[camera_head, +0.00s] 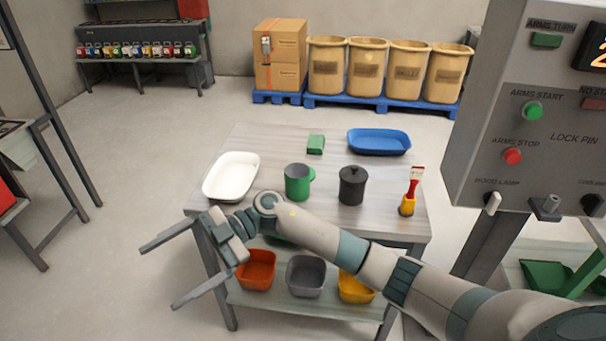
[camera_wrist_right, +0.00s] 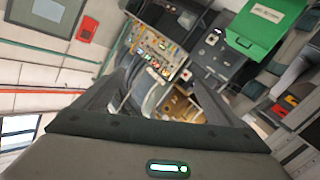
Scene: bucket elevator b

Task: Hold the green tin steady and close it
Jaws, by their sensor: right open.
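A small green block-shaped thing (camera_head: 315,144), which may be the green tin, sits at the back of the table. It is too small to tell whether it has a lid or stands open. My right gripper (camera_head: 161,278) is open and empty, out past the table's front left corner, well apart from both green things. In the right wrist view nothing is between its fingers (camera_wrist_right: 163,72). My left gripper is not in view.
The table (camera_head: 240,150) also holds a white tray (camera_head: 231,177), a blue tray (camera_head: 379,142), a black lidded pot (camera_head: 351,186) and a brush (camera_head: 408,205). Several bins stand on its lower shelf. A grey control panel (camera_head: 530,120) stands at right. Floor at left is free.

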